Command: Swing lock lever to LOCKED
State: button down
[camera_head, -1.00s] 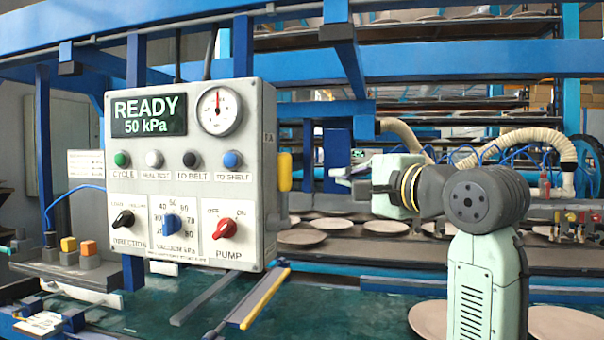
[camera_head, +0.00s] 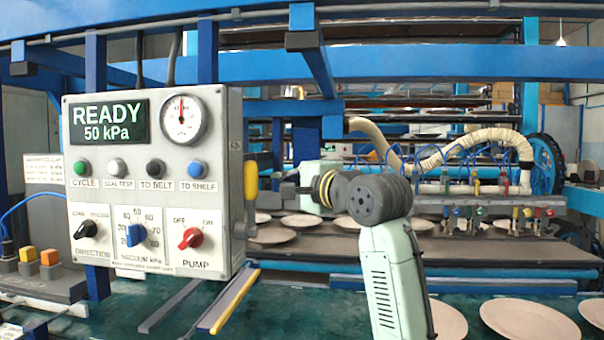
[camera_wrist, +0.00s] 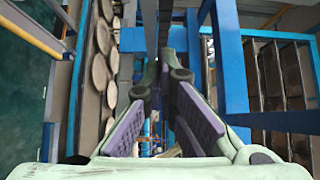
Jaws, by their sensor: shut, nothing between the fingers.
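I cannot make out a lever marked LOCKED in either view. A yellow handle (camera_head: 251,182) stands upright on the right side of the grey control box (camera_head: 160,265); whether it is the lock lever I cannot tell. My gripper (camera_wrist: 164,72) shows in the wrist view with its purple-padded fingers shut and empty. In the head view my arm is to the right of the box, and my fingers are hidden behind it. The gripper touches nothing that I can see.
Blue frame beams (camera_head: 440,66) cross above and behind. Plates (camera_head: 530,322) lie on the green belt at front right, others on the dark belt behind. Cream hoses (camera_head: 450,152) and a row of coloured valves stand at the back right. A yellow-edged rail (camera_head: 236,301) lies below the box.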

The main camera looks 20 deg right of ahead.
aim_at(252, 181)
jog(key=a, duration=0.1)
jog(key=s+a, duration=0.1)
jog(key=a, duration=0.1)
jog(key=shift+s+a, duration=0.25)
jog(key=shift+s, duration=0.15)
jog(key=shift+s+a+n+t+b, duration=0.3)
jog(key=shift+s+n+t+b, duration=0.15)
jog(key=shift+t+b, duration=0.1)
jog(key=s+a+n+t+y+b, duration=0.1)
jog(key=b, duration=0.1)
jog(key=s+f+n+t+y+b, duration=0.1)
jog(key=n+b, duration=0.1)
jog(key=s+a+n+t+b, duration=0.1)
jog(key=n+b, duration=0.1)
jog(key=shift+s+a+f+y, duration=0.2)
jog(key=shift+s+a+y, duration=0.1)
jog(key=shift+y, duration=0.1)
jog(key=s+a+f+n+g+y+b, duration=0.1)
jog(key=s+f+n+y+b, duration=0.1)
jog(key=n+y+b, duration=0.4)
jog(key=s+a+f+n+g+y+b, duration=0.2)
jog(key=f+n+y+b, duration=0.2)
jog(key=n, duration=0.5)
jog(key=shift+s+f+n+y+b, duration=0.25)
jog(key=shift+s+n+y+b, duration=0.15)
jog(key=shift+y+b, duration=1)
jog(key=shift+f, duration=0.1)
